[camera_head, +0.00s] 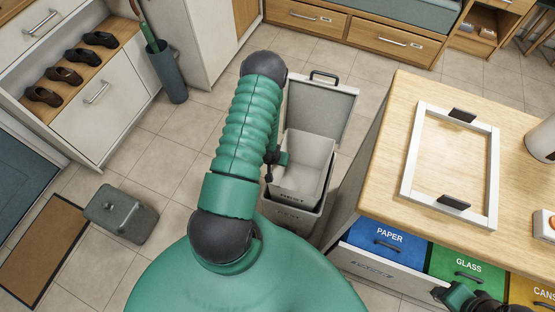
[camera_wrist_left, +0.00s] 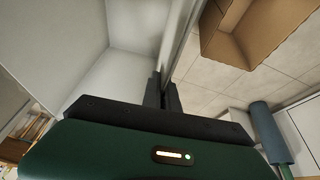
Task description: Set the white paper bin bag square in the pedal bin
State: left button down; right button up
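The white paper bin bag (camera_head: 309,150) sits in the mouth of the pedal bin (camera_head: 291,216), its rim standing above the bin's and looking slightly askew. The bin's lid (camera_head: 325,108) stands open behind it. My left gripper (camera_head: 277,160) is at the bag's left rim, partly hidden by my arm. In the left wrist view its fingers (camera_wrist_left: 164,92) are close together on a thin wall, with the bag's pale inside (camera_wrist_left: 125,75) to the left and floor to the right. My right gripper (camera_head: 448,296) is at the lower right, by the glass drawer; its fingers are unclear.
A grey box (camera_head: 121,214) is on the floor at left. An open brown box (camera_wrist_left: 240,40) shows in the left wrist view.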

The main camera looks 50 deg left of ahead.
aim_at(278, 174)
pick_arm(q)
jog(key=shift+f+b, duration=3.55)
jog(key=shift+f, duration=1.2)
jog(key=shift+s+d+f+b, duration=0.3)
jog(key=shift+f+b, duration=0.25)
jog(key=shift+b, duration=0.3)
jog(key=shift+b+x, duration=0.3)
jog(key=shift+x, duration=0.75)
jog(key=shift+s+f+b, duration=0.15)
jog(key=shift+f+b, duration=0.55)
jog(key=shift+f, duration=0.2)
jog(key=shift+a+f, duration=0.15)
jog(key=shift+a, duration=0.05)
